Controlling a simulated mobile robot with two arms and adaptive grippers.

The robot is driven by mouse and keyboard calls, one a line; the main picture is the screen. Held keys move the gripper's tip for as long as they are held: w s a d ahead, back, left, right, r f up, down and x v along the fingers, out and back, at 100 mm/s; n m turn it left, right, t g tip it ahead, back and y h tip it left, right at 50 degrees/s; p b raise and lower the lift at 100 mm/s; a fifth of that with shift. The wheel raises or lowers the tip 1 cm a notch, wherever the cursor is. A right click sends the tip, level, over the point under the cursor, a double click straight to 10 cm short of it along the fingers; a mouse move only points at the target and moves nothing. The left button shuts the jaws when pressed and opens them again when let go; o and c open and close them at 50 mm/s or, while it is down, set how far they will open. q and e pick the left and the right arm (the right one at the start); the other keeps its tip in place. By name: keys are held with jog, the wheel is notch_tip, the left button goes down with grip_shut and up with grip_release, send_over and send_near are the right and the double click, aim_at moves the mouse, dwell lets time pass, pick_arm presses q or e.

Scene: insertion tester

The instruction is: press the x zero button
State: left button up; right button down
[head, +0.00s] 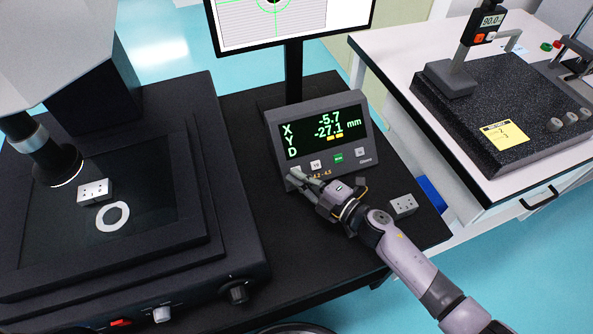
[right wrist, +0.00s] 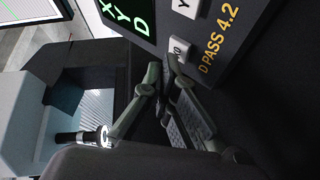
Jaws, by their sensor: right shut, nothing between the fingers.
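The grey readout box (head: 318,140) stands on the dark bench. Its screen (head: 322,131) reads X -5.7 and Y -27.1 mm, with no number visible beside D. A row of buttons runs below the screen. The x zero button (head: 295,171) is the leftmost, partly hidden by my fingers; the right wrist view shows it as a pale key (right wrist: 180,48). My right gripper (head: 293,180) is shut and empty, its fingertips (right wrist: 162,70) just in front of this button. I cannot tell whether they touch it. My left gripper is not in view.
The y zero button (head: 316,165) and a green button (head: 338,158) sit to the right. A monitor (head: 293,70) rises behind the box. A small grey block (head: 403,206) lies right of my arm. The microscope stage (head: 200,225) fills the left.

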jog(key=shift+w+a+f+b, duration=0.1)
jog(key=shift+w+f+b, duration=0.15)
jog(key=shift+b, duration=0.05)
dwell(0.7)
jog(key=shift+r, duration=0.1)
dwell(0.3)
jog(key=shift+s+d+r+p, duration=0.25)
jog(key=shift+s+r+p, duration=0.3)
jog(key=shift+p, duration=0.2)
jog(key=shift+f, duration=0.1)
jog(key=shift+s+r, duration=0.1)
jog(key=shift+r, duration=0.1)
jog(key=shift+s+d+r+p, duration=0.35)
jog(key=shift+s+r+p, duration=0.45)
jog(key=shift+p, duration=0.2)
jog(key=shift+s+d+r+p, duration=0.35)
jog(key=shift+s+r+p, duration=0.4)
jog(key=shift+p, duration=0.2)
jog(key=shift+f, duration=0.1)
